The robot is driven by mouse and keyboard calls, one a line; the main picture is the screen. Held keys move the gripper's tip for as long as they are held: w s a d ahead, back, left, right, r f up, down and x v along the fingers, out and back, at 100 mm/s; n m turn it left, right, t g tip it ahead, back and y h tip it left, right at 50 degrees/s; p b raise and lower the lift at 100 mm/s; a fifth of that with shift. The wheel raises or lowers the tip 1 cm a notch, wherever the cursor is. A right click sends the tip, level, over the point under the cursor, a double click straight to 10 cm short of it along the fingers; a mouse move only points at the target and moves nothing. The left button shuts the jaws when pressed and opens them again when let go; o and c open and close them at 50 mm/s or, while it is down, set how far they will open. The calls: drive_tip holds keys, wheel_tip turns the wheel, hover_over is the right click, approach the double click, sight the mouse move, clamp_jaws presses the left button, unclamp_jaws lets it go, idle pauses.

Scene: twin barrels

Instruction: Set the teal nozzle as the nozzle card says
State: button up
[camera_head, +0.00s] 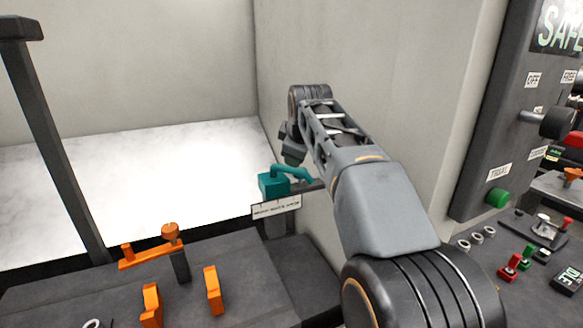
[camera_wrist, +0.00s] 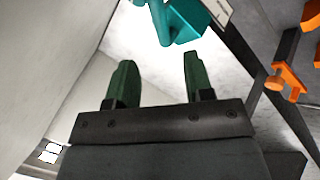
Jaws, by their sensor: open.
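The teal nozzle (camera_head: 280,180) is a teal block with a curved spout, on a dark mount at the foot of the back right wall. A white card (camera_head: 276,206) with small dark print sits just below it; the print is too small to read. My gripper (camera_head: 292,157) is just above and behind the nozzle, its fingers mostly hidden by my arm. In the wrist view, my gripper (camera_wrist: 157,78) has two green fingers spread apart with nothing between them. The teal nozzle (camera_wrist: 180,22) shows beyond the fingertips, apart from them.
Orange handles (camera_head: 170,245) stand on the dark bench at front left. A dark panel (camera_head: 500,120) with a knob and a green button (camera_head: 498,197) is at right. A dark post (camera_head: 60,140) stands at left. The white floor (camera_head: 160,180) behind is clear.

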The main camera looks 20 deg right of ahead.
sight(292, 169)
drive_tip(key=p+x, duration=0.1)
drive_tip(key=x, duration=0.8)
drive_tip(key=shift+w+f, duration=0.1)
drive_tip(key=shift+f, duration=0.05)
clamp_jaws()
